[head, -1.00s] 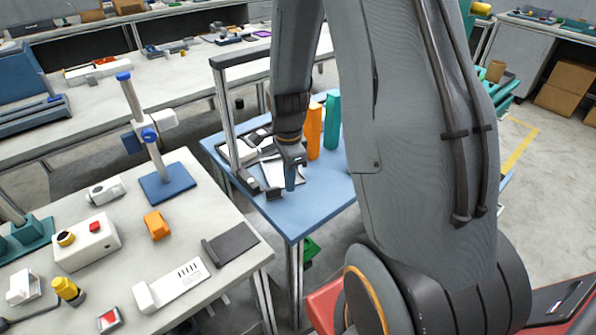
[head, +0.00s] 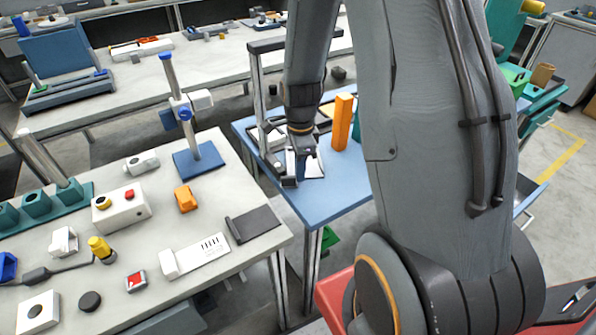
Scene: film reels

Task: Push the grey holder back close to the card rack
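A small dark-grey piece, which looks like the grey holder (head: 289,182), sits on the blue table near its left front edge. My gripper (head: 301,174) reaches down right beside it, on its right, low over the tabletop. I cannot tell whether they touch. My fingers are small and partly merged with the objects behind, so their opening is unclear. A flat whitish panel (head: 314,168) lies just right of my gripper. Dark and white items crowd the table's left side behind my gripper. I cannot tell which of them is the card rack.
A tall orange block (head: 343,122) stands behind and right of my gripper. A dark metal frame (head: 256,95) rises at the table's left. The blue table's front right (head: 335,200) is bare. A cluttered grey bench (head: 225,190) stands left, across a gap.

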